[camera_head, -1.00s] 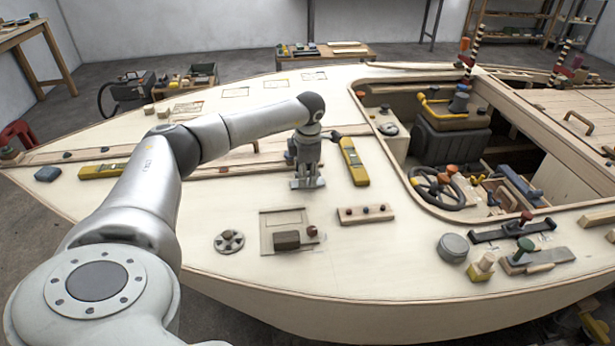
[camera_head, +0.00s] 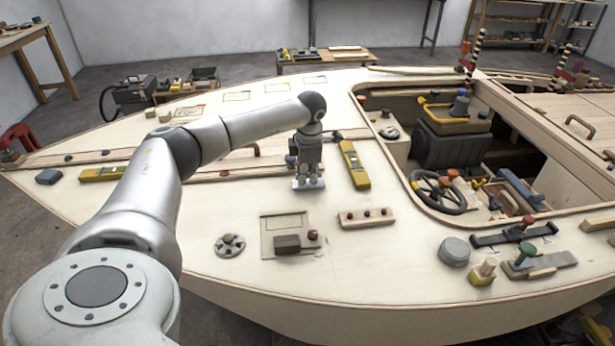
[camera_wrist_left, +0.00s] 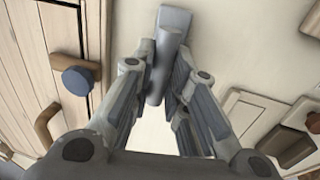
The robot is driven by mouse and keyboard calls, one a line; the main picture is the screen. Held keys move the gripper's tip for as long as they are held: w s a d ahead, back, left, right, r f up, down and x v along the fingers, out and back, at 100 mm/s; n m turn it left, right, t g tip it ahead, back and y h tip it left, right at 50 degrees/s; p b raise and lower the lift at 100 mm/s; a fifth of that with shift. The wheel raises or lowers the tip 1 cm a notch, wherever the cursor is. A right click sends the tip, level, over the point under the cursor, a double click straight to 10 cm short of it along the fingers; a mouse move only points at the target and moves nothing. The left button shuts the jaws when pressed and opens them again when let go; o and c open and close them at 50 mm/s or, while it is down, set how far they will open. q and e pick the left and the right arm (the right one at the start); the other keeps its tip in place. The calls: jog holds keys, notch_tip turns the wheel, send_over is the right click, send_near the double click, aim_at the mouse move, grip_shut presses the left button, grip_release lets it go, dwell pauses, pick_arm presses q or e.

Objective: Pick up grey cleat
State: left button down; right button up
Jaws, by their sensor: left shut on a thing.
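The grey cleat (camera_wrist_left: 169,42) shows in the left wrist view as a long, rounded grey bar between my left gripper's fingers. It reaches out past the fingertips over the pale deck. My left gripper (camera_head: 308,182) is shut on it, pointing down at the deck in the head view, left of a yellow tool. It also shows in the left wrist view (camera_wrist_left: 160,82). In the head view the cleat is mostly hidden by the fingers, and I cannot tell whether it touches the deck. My right gripper is not in view.
A yellow tool (camera_head: 354,165) lies close right of my left gripper. A wooden strip with dark knobs (camera_head: 366,217) and a hatch plate (camera_head: 272,240) lie in front. The open cockpit (camera_head: 452,140) is to the right. Bare deck lies between these things.

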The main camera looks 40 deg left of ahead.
pick_arm(q)
jog(key=s+d+r+b, duration=0.2)
jog(key=s+d+r, duration=0.2)
jog(key=d+r, duration=0.8)
jog(key=shift+d, duration=0.75)
jog(key=shift+s, duration=0.1)
